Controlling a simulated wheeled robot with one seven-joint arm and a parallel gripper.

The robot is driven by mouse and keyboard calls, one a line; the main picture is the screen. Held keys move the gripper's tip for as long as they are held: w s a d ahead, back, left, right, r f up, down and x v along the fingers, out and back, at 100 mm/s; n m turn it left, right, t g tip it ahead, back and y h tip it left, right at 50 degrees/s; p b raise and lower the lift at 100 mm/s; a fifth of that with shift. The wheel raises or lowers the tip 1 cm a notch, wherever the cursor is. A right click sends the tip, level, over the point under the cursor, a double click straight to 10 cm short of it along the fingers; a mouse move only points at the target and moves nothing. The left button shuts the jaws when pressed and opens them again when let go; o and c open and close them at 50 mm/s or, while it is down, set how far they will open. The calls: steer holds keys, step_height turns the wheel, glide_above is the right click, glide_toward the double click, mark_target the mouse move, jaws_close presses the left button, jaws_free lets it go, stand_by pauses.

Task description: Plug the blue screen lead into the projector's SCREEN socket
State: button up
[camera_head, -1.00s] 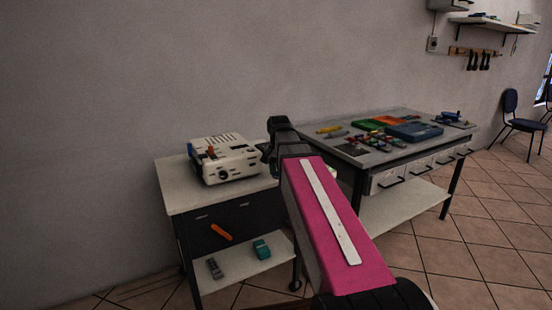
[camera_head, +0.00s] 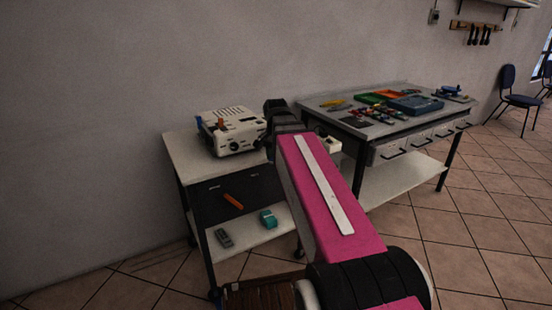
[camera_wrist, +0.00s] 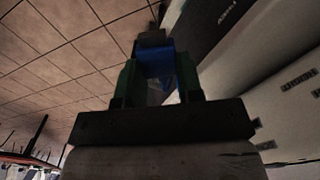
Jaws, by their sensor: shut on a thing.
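The white projector (camera_head: 235,133) stands on the pale top of a small trolley in the head view. A small orange part and a small blue part show at its left side. My gripper (camera_wrist: 158,78) fills the middle of the wrist view, its green fingers shut on the blue plug (camera_wrist: 156,60) of the screen lead. A dark block sits at the plug's far end. A pale surface with dark marks, seemingly the projector (camera_wrist: 285,100), lies to the right, apart from the plug. In the head view my arm hides the gripper and plug. I cannot make out the SCREEN socket.
The trolley (camera_head: 180,150) has a lower shelf with a grey remote (camera_head: 224,238) and a teal box (camera_head: 268,219). An orange item (camera_head: 233,201) is on its dark front. A workbench (camera_head: 317,103) with trays and tools stands to the right. Tiled floor is open in front.

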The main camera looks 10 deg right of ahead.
steer(key=w+r+m, duration=0.1)
steer(key=m, duration=0.7)
steer(key=w+r+m, duration=0.1)
steer(key=w+m, duration=0.1)
steer(key=m, duration=0.6)
steer(key=w+r+m, duration=0.1)
steer(key=m, duration=0.8)
steer(key=shift+w+d+r, duration=0.1)
steer(key=shift+w+r, duration=0.05)
steer(key=shift+w, duration=0.15)
steer(key=shift+w+a, duration=0.25)
steer(key=shift+w, duration=0.5)
steer(key=shift+w+a, duration=0.25)
steer(key=shift+w, duration=0.5)
steer(key=shift+w+a, duration=0.25)
steer(key=shift+w, duration=0.5)
steer(key=shift+w+a, duration=0.15)
steer(key=shift+w, duration=0.4)
steer(key=shift+w+a, duration=0.15)
steer(key=shift+w, duration=0.35)
steer(key=o, duration=1.1)
steer(key=shift+r, duration=0.1)
